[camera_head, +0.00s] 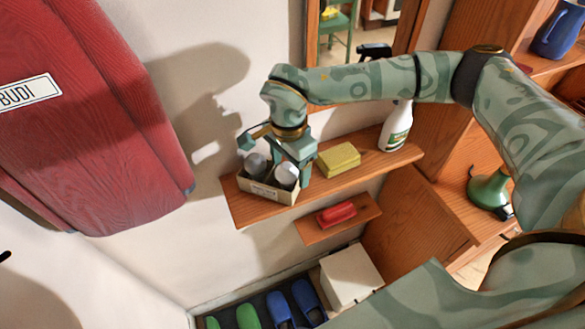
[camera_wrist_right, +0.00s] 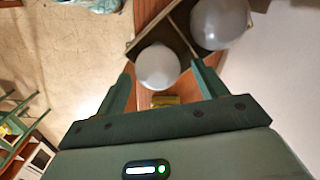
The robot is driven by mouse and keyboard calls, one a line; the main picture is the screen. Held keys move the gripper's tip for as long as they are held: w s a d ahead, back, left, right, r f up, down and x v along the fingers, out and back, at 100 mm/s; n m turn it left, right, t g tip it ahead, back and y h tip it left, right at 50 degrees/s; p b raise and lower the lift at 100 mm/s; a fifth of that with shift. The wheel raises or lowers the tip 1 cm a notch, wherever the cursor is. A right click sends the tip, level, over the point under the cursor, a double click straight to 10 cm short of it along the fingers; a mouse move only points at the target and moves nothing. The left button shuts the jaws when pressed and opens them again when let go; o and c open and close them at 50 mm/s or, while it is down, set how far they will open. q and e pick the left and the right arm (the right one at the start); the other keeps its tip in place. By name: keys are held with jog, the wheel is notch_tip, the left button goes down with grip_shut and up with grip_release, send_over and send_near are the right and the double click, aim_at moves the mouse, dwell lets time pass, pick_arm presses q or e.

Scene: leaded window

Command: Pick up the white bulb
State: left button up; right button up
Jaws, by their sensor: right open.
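A small cardboard box (camera_head: 266,191) stands on the wooden shelf and holds two bulbs. The white bulb (camera_head: 286,174) is in its right part and a greyer bulb (camera_head: 256,165) in its left part. My right gripper (camera_head: 277,156) is over the box, open. In the right wrist view, the white bulb (camera_wrist_right: 157,67) shows between the tips of the open fingers (camera_wrist_right: 158,76), and I cannot tell whether they touch it. The greyer bulb (camera_wrist_right: 220,22) lies beyond the right finger. My left gripper is not in view.
On the wooden shelf (camera_head: 240,208), a yellow sponge (camera_head: 338,159) and a white spray bottle (camera_head: 396,126) stand right of the box. A red object (camera_head: 336,214) lies on a lower small shelf. A red cabinet (camera_head: 95,110) hangs at left.

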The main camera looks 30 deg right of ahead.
jog(key=shift+w, duration=0.15)
jog(key=c, duration=0.5)
jog(key=shift+a, duration=0.1)
jog(key=c, duration=0.3)
